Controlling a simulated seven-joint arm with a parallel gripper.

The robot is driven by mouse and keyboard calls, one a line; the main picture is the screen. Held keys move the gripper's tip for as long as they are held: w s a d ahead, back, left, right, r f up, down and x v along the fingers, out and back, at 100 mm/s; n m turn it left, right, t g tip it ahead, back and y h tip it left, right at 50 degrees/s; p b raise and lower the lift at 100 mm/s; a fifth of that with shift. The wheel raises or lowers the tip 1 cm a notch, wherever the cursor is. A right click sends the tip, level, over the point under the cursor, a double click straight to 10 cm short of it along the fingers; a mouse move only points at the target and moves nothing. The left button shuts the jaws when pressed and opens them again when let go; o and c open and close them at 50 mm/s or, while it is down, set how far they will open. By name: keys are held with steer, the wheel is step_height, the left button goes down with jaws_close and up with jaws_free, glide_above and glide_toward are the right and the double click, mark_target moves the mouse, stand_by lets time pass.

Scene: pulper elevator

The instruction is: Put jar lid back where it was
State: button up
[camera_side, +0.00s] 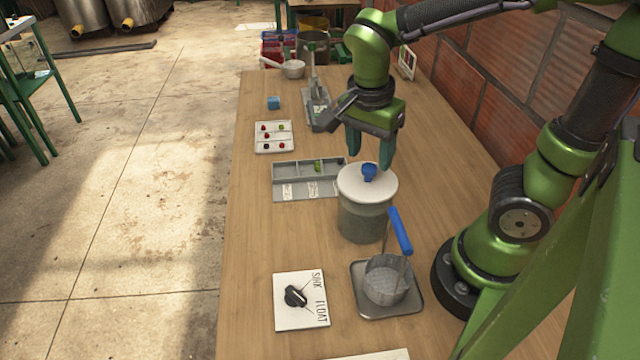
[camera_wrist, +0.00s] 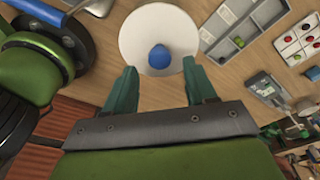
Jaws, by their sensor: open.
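The jar lid (camera_side: 350,187) is a round white disc with a blue knob (camera_side: 369,172) at its centre. It sits on top of the clear jar (camera_side: 364,222); whether it is fully seated I cannot tell. In the wrist view the lid (camera_wrist: 137,38) shows whole, with its blue knob (camera_wrist: 159,56) in front of my fingers. My gripper (camera_side: 370,152) is open and empty, with its teal fingers just above and behind the knob. In the wrist view my gripper (camera_wrist: 164,84) has the knob between the lines of its two fingertips, apart from both.
A metal tray (camera_side: 415,305) with a blue-handled strainer (camera_side: 387,280) stands close in front of the jar. A SINK/FLOAT dial card (camera_side: 301,300) lies front left. A grey compartment tray (camera_side: 285,172), a card with berries (camera_side: 273,137) and a blue cube (camera_side: 273,103) lie left.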

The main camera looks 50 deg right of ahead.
mark_target(366, 190)
step_height(366, 190, up, 7)
steer(key=s+a+n+t+y, duration=0.1)
steer(key=n+t, duration=0.6)
steer(key=n, duration=0.7)
steer(key=a+y, duration=0.1)
steer(key=y, duration=0.1)
steer(key=shift+y, duration=0.4)
steer(key=shift+s, duration=0.1)
